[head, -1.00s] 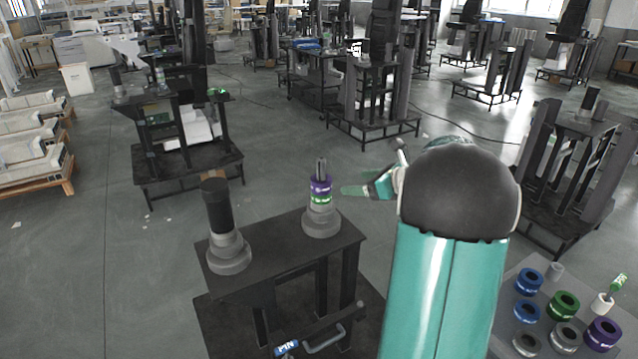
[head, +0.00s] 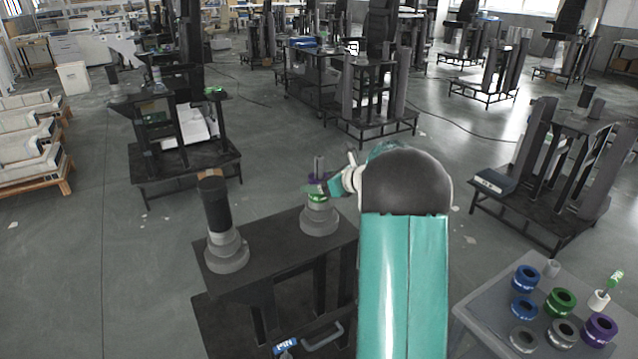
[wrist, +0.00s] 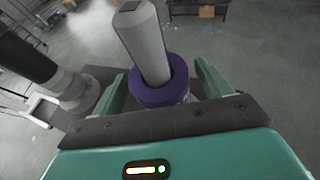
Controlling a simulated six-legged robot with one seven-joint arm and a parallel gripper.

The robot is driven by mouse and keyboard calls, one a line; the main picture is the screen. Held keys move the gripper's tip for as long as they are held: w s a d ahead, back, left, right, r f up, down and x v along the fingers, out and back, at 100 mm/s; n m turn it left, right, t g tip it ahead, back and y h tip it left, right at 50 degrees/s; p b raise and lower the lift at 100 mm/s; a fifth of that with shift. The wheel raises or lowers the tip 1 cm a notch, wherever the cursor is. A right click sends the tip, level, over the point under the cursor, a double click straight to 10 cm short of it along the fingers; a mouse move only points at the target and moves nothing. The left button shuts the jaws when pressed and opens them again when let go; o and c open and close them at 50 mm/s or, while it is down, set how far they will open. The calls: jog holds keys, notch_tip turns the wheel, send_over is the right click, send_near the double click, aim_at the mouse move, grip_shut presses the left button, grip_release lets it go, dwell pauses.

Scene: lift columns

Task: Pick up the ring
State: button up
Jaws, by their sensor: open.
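The purple ring (wrist: 158,95) sits around an upright grey peg (wrist: 144,38) on the black stand (head: 270,258). In the head view the ring is mostly hidden by my gripper (head: 322,188), and a green ring (head: 317,197) shows just below it. My gripper is open, with one green finger on each side of the purple ring in the wrist view. I cannot tell whether either finger touches the ring.
A black cylinder on a grey base (head: 216,212) stands on the same stand, left of the peg. A grey table (head: 480,318) at the lower right holds several blue, green, purple and grey rings. Other black stands fill the background.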

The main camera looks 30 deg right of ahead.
jog(key=shift+w, duration=0.15)
jog(key=shift+c, duration=0.3)
jog(key=c, duration=1.1)
jog(key=shift+c, duration=0.2)
jog(key=shift+r, duration=0.1)
jog(key=shift+r, duration=0.25)
jog(key=r, duration=1.1)
jog(key=shift+s+d+r, duration=0.1)
jog(key=shift+s+r, duration=0.1)
jog(key=shift+r, duration=0.1)
jog(key=s+d, duration=0.2)
jog(key=s, duration=0.6)
jog(key=s+d, duration=0.3)
jog(key=s, duration=0.5)
jog(key=shift+s+d+f, duration=0.2)
jog(key=shift+s+d, duration=0.15)
